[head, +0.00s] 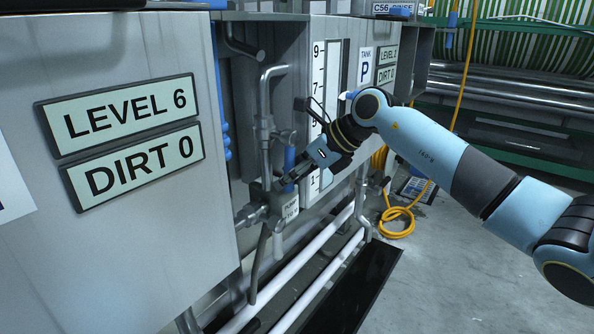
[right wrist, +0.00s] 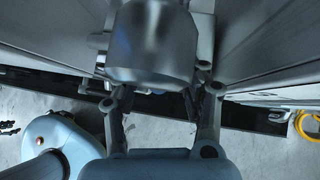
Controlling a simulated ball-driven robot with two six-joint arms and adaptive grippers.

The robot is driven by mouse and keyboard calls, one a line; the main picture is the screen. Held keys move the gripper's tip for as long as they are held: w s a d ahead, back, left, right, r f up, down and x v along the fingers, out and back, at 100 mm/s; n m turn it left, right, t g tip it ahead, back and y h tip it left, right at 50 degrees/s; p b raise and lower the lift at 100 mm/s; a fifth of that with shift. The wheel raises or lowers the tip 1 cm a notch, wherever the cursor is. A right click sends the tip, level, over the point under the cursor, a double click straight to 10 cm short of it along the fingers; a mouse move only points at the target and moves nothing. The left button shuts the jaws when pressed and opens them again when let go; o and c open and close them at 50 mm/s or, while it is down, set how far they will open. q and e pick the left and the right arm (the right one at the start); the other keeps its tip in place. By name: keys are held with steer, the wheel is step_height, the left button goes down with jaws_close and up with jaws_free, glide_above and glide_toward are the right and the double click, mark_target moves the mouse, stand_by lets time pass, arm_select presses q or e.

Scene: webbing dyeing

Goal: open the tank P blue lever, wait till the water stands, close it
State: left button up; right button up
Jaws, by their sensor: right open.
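Tank P (head: 341,30) is the grey tank behind the near one, with a "TANK P" label (head: 365,65). Its level scale (head: 318,90) runs up to 9, and its small display (head: 387,54) appears to read LEVEL 2. A blue upright piece (head: 289,158), possibly the lever, shows on the pipework just behind my right gripper (head: 281,186). The right gripper is open, its fingers pointing at the pipes. In the right wrist view its fingers (right wrist: 162,97) stand apart, with a grey metal cylinder (right wrist: 150,45) beyond and between them. Contact cannot be told. My left gripper is out of view.
The near tank (head: 120,240) at left shows LEVEL 6 and DIRT 0. Grey pipes (head: 265,105) fill the gap between the tanks. White pipes (head: 320,265) run low beside a dark floor channel (head: 360,285). A yellow hose (head: 397,222) lies coiled on the floor.

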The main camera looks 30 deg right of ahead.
steer(key=v, duration=1.2)
